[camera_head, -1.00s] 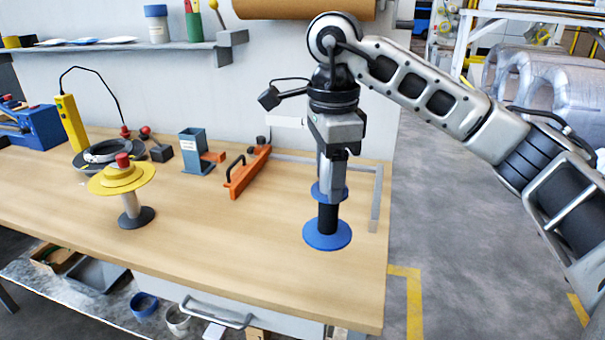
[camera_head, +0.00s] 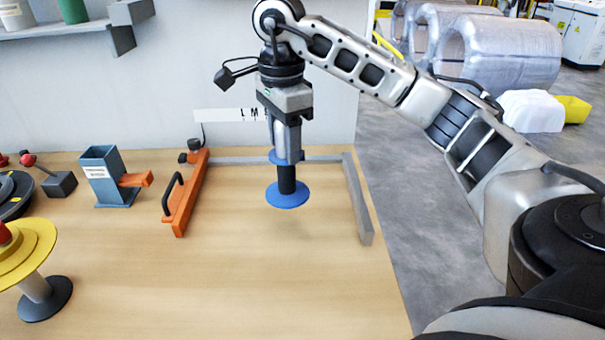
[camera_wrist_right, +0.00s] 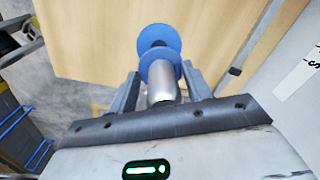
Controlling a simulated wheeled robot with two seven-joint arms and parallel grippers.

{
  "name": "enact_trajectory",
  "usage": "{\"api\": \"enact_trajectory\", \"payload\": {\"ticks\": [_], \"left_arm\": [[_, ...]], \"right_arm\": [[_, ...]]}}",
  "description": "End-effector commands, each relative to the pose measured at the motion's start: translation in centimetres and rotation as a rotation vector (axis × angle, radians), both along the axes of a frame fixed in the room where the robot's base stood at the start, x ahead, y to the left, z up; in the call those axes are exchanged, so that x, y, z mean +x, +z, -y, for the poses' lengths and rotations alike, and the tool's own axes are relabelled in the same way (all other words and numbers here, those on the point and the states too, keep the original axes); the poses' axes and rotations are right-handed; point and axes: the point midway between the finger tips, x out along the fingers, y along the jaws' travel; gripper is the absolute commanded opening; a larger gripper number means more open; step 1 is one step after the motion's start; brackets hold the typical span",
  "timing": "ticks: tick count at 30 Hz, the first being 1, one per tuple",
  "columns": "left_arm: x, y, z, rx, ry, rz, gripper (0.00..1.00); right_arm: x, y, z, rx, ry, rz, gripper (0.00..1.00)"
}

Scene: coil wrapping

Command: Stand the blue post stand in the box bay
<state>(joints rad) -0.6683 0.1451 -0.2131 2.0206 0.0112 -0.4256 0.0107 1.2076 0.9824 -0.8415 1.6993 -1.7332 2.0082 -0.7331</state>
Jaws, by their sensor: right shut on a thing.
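The blue post stand (camera_head: 287,197) has a blue base disc, a black post, a smaller blue disc and a silver upper part. My right gripper (camera_head: 286,140) is shut on its silver upper part, and the stand hangs upright. It also shows between the fingers in the right wrist view (camera_wrist_right: 160,73). A grey rail corner (camera_head: 357,195) on the table, with an orange clamp-like piece (camera_head: 183,198) on the left, bounds an open area that looks like the box bay. The base appears within this area; I cannot tell whether it touches the table. My left gripper is not in view.
A blue-grey holder (camera_head: 105,180) with an orange tab stands left of the orange piece. A yellow-topped spool stand (camera_head: 38,290) is at the front left. A wall shelf (camera_head: 60,28) hangs at the upper left. The front middle of the table is clear.

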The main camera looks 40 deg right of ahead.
Motion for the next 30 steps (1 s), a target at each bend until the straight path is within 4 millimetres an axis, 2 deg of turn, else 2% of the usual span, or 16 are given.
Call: {"api": "enact_trajectory", "payload": {"ticks": [1, 6, 14, 21, 27, 28, 30], "left_arm": [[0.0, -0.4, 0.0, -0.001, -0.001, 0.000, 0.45], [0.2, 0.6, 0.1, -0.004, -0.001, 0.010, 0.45], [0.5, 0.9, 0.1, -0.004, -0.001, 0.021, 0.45], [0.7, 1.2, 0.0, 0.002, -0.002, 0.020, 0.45], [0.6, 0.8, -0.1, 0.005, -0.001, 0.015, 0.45], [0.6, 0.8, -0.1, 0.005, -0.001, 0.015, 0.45], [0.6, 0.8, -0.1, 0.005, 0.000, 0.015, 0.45]], "right_arm": [[-0.2, -1.5, 0.8, 0.002, -0.003, -0.008, 0.00], [-0.4, -3.8, 3.0, -0.001, 0.000, -0.004, 0.00], [-0.5, -5.6, 4.5, -0.001, -0.001, -0.003, 0.00], [-0.5, -8.5, 4.5, 0.000, 0.002, -0.002, 0.00], [-0.4, -8.9, 4.4, 0.001, 0.003, -0.001, 0.00], [-0.4, -9.0, 4.4, 0.002, 0.003, -0.003, 0.32], [-0.4, -9.0, 4.4, 0.002, 0.003, -0.003, 0.52]]}}
